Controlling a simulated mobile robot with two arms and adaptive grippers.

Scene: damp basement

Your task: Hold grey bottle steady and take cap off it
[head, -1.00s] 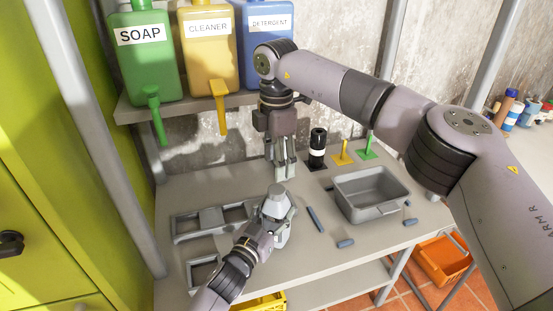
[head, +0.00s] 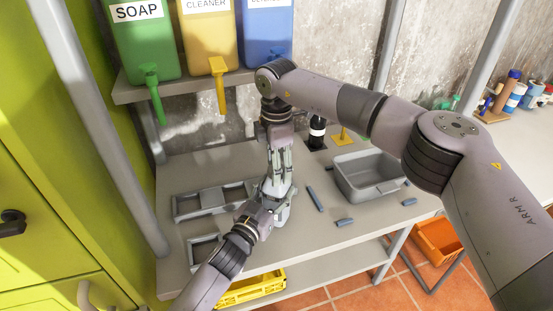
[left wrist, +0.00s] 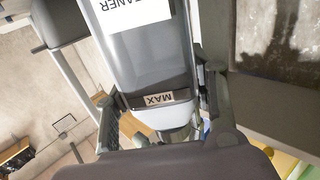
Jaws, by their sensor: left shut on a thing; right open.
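The grey bottle (head: 283,211) stands upright near the front middle of the table, partly hidden by my grippers. My left gripper (head: 268,207) is shut on its body from the front left. In the left wrist view the bottle (left wrist: 155,62) fills the space between the fingers, with an upside-down white label and a MAX mark. My right gripper (head: 279,172) points down at the bottle's top, fingers open, one on each side of the cap. The cap is mostly hidden between these fingers, and I cannot tell if they touch it.
A grey bin (head: 372,180) stands at right, with blue-grey pieces (head: 315,198) near it. A grey divided tray (head: 207,200) lies left. A dark bottle (head: 317,133) stands behind. Soap (head: 145,45), cleaner (head: 207,40) and blue (head: 266,30) dispensers overhang the back.

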